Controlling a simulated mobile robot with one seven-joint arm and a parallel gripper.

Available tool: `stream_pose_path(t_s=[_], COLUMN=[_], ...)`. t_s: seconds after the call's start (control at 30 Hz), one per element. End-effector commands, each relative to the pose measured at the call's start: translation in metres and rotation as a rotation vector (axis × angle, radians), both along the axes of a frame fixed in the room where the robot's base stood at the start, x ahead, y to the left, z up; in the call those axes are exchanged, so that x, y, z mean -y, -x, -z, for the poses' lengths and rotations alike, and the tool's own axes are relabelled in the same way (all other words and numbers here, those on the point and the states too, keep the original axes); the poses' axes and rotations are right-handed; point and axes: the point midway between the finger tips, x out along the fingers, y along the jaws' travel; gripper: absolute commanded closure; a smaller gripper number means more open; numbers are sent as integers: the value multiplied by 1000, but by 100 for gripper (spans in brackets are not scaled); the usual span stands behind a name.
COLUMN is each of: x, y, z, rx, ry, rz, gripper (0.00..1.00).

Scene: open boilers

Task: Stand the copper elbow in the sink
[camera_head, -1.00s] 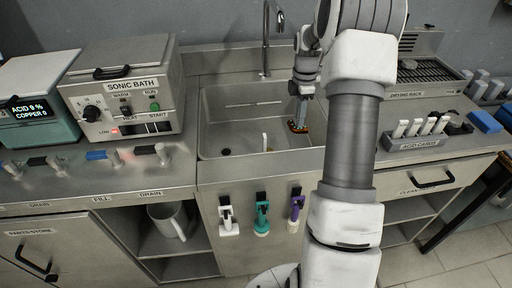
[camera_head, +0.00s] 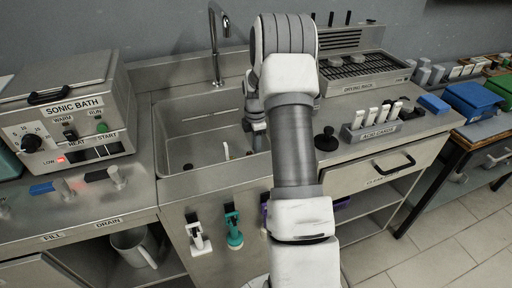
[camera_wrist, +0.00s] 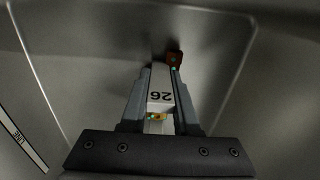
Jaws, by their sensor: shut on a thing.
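In the wrist view, my gripper (camera_wrist: 163,72) points down into the grey metal sink. A white strip marked with digits shows between the fingers. In the head view, the sink (camera_head: 180,120) is in the middle of the counter, with my arm reaching over its right part.
A tall faucet (camera_head: 216,45) stands behind the sink. A thin pale upright item (camera_head: 226,150) is inside it. The sonic bath (camera_head: 70,110) stands left. The drying rack (camera_head: 360,70) and a holder of acid cards (camera_head: 370,130) are right.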

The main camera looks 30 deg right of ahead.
Motion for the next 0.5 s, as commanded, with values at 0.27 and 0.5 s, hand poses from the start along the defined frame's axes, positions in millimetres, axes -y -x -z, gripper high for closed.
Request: stream_pose_path(t_s=[0.27,0.5], x=[0,0], y=[0,0], z=[1,2], rx=[1,2], ry=[0,1], rz=[0,0], gripper=[100,40])
